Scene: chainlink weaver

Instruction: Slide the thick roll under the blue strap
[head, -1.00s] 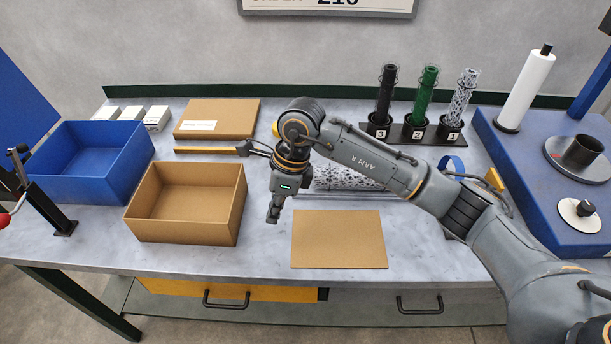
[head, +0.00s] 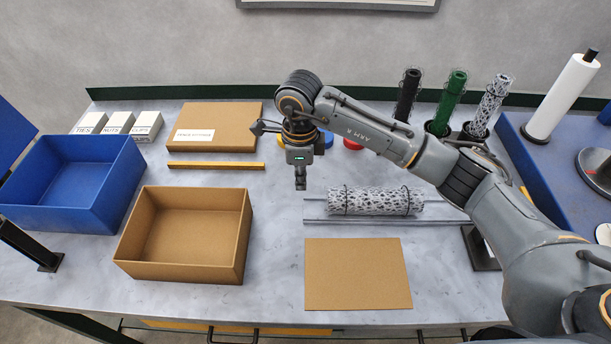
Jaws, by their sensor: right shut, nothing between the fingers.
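The thick roll, a black-and-white speckled mesh roll (head: 376,202) with dark bands near its ends, lies on two thin metal rails (head: 395,222) at the middle right of the bench. My right gripper (head: 300,186) is shut and empty, pointing down. In the picture it is left of the roll's left end and apart from it. The blue strap does not show now; my right arm crosses the area to the right of the roll. A dark stand foot (head: 482,252) shows below my arm at the rails' right end. My left gripper is not in view.
A brown mat (head: 358,275) lies in front of the rails. An open cardboard box (head: 190,275) and a blue bin (head: 62,210) stand left. Upright black (head: 407,95), green (head: 450,100) and speckled (head: 490,105) rolls stand behind my arm. Bench between box and rails is clear.

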